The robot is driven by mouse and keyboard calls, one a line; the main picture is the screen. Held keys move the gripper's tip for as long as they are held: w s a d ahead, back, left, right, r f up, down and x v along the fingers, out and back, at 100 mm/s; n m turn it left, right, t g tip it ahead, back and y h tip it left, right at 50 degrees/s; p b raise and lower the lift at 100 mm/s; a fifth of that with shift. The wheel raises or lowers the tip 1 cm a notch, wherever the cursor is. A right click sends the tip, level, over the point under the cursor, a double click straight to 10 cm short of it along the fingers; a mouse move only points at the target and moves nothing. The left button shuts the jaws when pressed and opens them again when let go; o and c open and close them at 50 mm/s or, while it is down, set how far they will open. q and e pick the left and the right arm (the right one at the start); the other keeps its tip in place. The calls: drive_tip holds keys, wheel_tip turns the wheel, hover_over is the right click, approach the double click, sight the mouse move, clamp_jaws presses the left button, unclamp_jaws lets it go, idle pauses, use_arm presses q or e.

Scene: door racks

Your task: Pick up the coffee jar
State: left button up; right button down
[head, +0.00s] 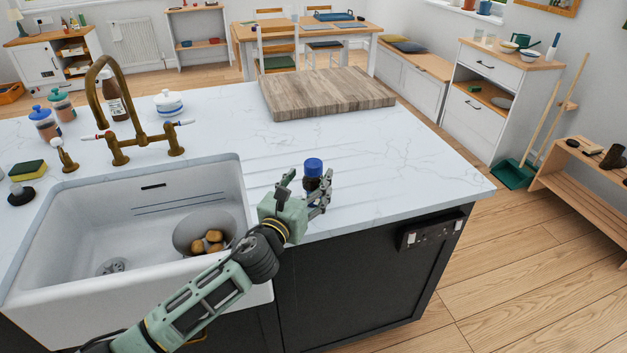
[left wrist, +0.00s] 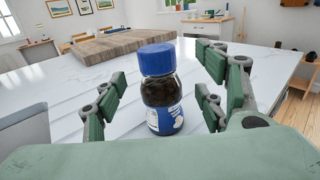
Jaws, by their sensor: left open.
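The coffee jar (left wrist: 161,92) is dark with a blue lid and a blue label. It stands upright on the white marble worktop, near the front edge to the right of the sink. In the head view the jar's blue lid (head: 313,167) shows above my left gripper (head: 308,190), whose fingers hide much of its body. In the left wrist view my left gripper (left wrist: 165,108) is open, with the jar between its fingers and gaps visible on both sides. My right gripper is not in view.
A white sink (head: 225,180) holding a bowl of potatoes (head: 208,240) lies left of the jar. A brass tap (head: 115,105) stands behind the sink. A wooden chopping board (head: 325,92) lies farther back. The worktop right of the jar is clear.

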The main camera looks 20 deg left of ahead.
sight(310, 178)
use_arm(q)
drive_tip(key=w, duration=0.3)
drive_tip(key=shift+w+d+f, duration=0.1)
drive_tip(key=shift+w+d, duration=0.05)
drive_tip(key=shift+w, duration=0.35)
drive_tip(key=shift+s, duration=0.1)
drive_tip(key=c, duration=1.5)
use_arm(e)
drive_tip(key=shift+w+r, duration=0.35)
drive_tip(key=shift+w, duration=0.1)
